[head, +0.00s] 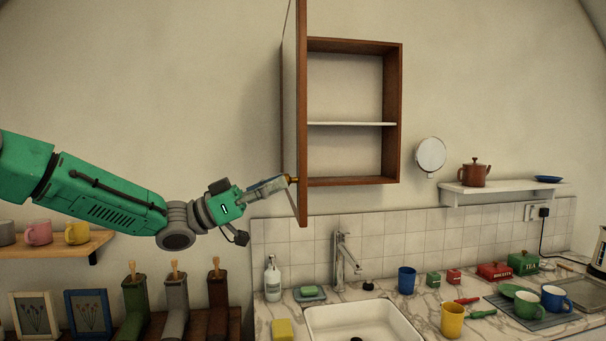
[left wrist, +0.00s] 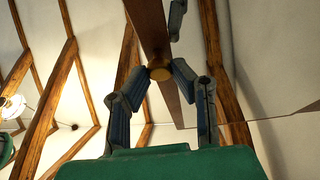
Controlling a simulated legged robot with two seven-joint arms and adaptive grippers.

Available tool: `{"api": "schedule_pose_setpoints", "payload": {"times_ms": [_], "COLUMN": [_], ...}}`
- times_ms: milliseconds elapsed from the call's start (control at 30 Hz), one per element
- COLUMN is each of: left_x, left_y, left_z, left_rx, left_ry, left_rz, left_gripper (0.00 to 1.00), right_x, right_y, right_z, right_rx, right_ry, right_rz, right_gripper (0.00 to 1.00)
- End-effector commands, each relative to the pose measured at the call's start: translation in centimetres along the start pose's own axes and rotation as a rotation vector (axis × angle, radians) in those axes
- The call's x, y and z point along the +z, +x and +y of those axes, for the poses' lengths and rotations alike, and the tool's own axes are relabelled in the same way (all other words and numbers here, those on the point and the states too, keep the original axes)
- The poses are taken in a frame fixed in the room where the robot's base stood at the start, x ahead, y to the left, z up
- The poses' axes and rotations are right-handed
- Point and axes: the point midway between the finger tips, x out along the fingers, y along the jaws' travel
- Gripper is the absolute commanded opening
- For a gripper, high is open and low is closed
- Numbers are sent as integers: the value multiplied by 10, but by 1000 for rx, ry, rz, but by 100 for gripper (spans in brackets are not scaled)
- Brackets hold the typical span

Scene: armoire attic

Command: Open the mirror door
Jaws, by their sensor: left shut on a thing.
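The mirror door (head: 302,110) of the wooden wall cabinet (head: 394,110) stands swung wide open toward me, hinged at the cabinet's left side and seen nearly edge-on. The cabinet's inside shows one white shelf and looks empty. My left gripper (head: 287,181) is at the door's lower part, shut on a small brass knob (head: 293,179). In the left wrist view the round knob (left wrist: 160,73) sits between the two fingers (left wrist: 160,85), with the door's wooden edge (left wrist: 148,25) running above it. My right gripper is not in view.
Below the cabinet are a white sink (head: 362,320), a faucet (head: 345,262) and a soap bottle (head: 272,279). A yellow cup (head: 452,320) and a blue cup (head: 406,280) stand on the marble counter. A round mirror (head: 430,155) is right of the cabinet. The wall left of the door is clear.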

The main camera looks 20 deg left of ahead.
Motion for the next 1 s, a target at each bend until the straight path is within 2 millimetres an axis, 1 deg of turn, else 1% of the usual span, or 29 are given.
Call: {"api": "schedule_pose_setpoints", "payload": {"times_ms": [33, 233, 533, 567, 600, 633, 933, 1000], "left_x": [-8, -11, -11, -11, -11, -10, -8, -7], "left_y": [-2, -8, -5, -5, -6, -6, -9, -13], "left_z": [-2, -4, -4, -4, -4, -3, -3, -3], "left_rx": [5, 21, 21, 21, 21, 21, 22, 21], "left_ry": [1, -5, -3, -3, -3, -4, -7, -7], "left_rz": [12, 15, 15, 15, 14, 14, 10, 9], "left_gripper": [0, 0, 0, 25, 39, 41, 41, 41], "right_x": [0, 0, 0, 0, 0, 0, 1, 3], "right_y": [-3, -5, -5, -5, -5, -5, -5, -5], "right_z": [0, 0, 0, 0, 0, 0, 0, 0], "right_rx": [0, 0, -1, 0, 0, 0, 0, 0], "right_ry": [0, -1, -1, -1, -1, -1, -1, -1], "right_rz": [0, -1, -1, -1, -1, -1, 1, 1], "right_gripper": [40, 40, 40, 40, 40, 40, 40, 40]}}
